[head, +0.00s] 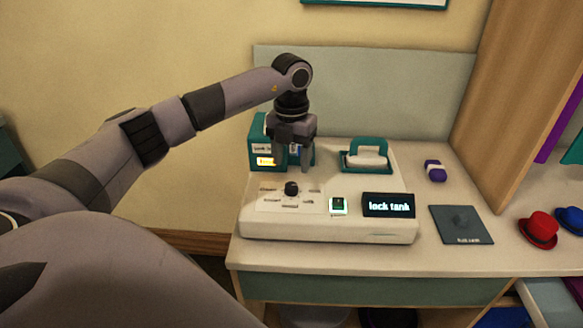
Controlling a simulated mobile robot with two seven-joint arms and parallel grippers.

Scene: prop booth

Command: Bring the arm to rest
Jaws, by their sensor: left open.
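My left arm reaches in from the left over the counter. Its gripper (293,160) points down, open, above the back left of a cream control console (330,228). The gripper partly hides a teal box with a lit yellow label (264,160) behind it. I cannot tell whether the fingers touch anything. The console carries a black knob (291,188), a lit green switch (338,205) and a dark display reading "lock tank" (389,205). My right gripper is not in view.
A teal-framed handle (368,147) stands at the console's back right. A purple object (435,170), a dark labelled plate (461,225), a red hat (538,230) and a blue hat (570,219) lie to the right. A wooden panel (515,95) rises at the right. A grey backboard (400,90) stands behind.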

